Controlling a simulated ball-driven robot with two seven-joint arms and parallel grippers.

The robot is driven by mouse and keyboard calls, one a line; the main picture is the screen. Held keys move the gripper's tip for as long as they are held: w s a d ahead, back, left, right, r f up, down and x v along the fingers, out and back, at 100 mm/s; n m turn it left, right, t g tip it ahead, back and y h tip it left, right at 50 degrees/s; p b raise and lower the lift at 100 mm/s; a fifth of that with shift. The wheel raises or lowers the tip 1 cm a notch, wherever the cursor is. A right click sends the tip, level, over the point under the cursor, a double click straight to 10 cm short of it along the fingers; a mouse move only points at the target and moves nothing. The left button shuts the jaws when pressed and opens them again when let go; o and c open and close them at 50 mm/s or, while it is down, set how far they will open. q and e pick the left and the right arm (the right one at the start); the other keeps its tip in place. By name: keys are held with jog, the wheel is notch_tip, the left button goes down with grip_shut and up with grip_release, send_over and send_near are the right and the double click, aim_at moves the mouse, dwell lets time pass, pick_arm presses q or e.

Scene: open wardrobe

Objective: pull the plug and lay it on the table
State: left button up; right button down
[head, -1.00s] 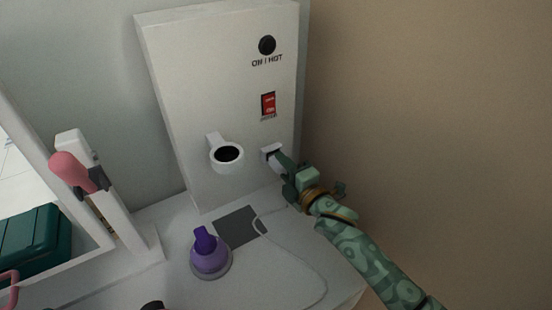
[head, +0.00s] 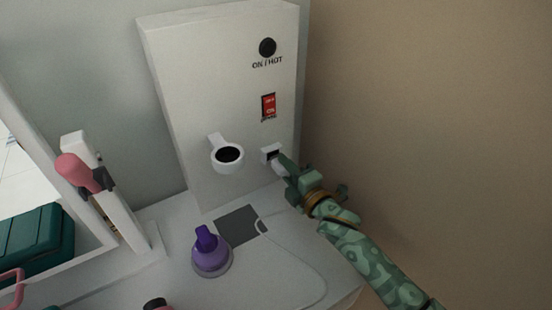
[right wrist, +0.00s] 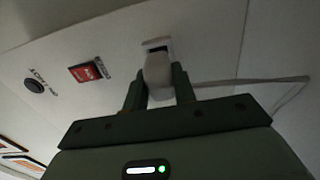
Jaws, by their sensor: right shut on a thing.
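The white plug (head: 279,168) is between the fingers of my right gripper (head: 287,167), which is shut on it. In the right wrist view the plug (right wrist: 158,72) sits between both fingers (right wrist: 158,85), just below the socket (right wrist: 157,46). The socket (head: 270,152) is a small white block low on the panel, and its dark opening shows above the plug. I cannot tell whether the plug's tip is fully clear of it. A thin pale cord (head: 318,270) lies on the white table (head: 190,225). My left gripper is not in view.
The white panel (head: 175,90) carries a black knob (head: 267,47), a red switch (head: 269,105) and a ring holder (head: 227,155). A purple object (head: 210,255) stands on the table beside a dark grey square (head: 242,226). A pink-headed object (head: 76,170) is at left. The table's right part is mostly clear.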

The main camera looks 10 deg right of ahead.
jog(key=shift+p+v, duration=1.15)
jog(key=shift+v, duration=0.85)
